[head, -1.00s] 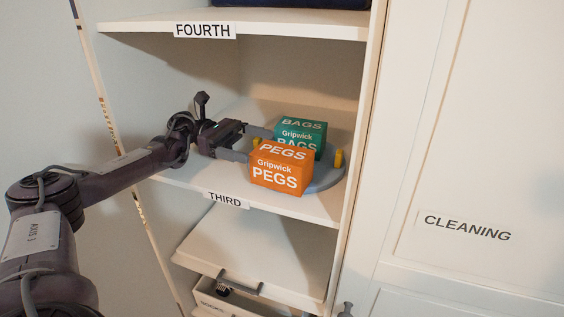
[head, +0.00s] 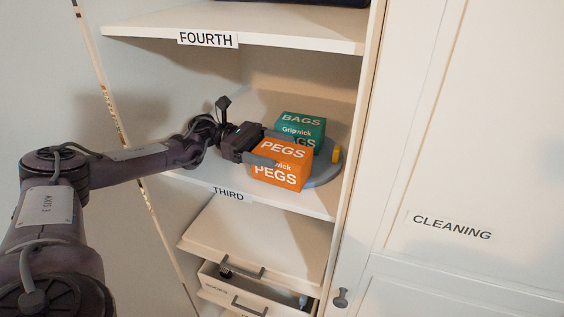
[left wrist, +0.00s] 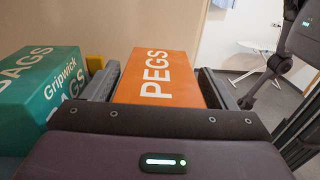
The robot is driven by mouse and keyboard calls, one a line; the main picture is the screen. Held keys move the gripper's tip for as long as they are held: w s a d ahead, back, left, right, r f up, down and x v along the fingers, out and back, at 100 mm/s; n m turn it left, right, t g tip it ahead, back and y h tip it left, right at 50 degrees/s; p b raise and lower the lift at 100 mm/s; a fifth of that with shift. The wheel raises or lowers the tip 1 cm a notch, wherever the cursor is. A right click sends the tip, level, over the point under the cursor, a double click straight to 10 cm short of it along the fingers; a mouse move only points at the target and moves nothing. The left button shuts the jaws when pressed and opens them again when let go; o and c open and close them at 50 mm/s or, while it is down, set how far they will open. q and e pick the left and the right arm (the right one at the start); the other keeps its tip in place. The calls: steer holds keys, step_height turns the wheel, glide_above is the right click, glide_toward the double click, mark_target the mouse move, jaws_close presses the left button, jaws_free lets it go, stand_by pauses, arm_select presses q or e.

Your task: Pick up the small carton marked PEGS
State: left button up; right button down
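The small orange PEGS carton (head: 279,177) stands on a round grey tray on the shelf labelled THIRD. My left gripper (head: 285,152) reaches in from the left, with one finger across the carton's front and the other behind its top edge. In the left wrist view the PEGS carton (left wrist: 157,78) lies between the two fingers, the left finger (left wrist: 101,83) close along one side and the right finger (left wrist: 218,88) along the other. The fingers look spread around it; contact cannot be made out. My right gripper is not in view.
A green BAGS carton (head: 302,127) stands just behind the PEGS carton, close to the rear finger. The FOURTH shelf (head: 290,32) is above; the cabinet's side wall (head: 358,120) is at right.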

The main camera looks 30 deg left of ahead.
arm_select(q)
steer(key=c, duration=0.7)
steer(key=shift+c, duration=0.5)
steer(key=shift+r, duration=0.15)
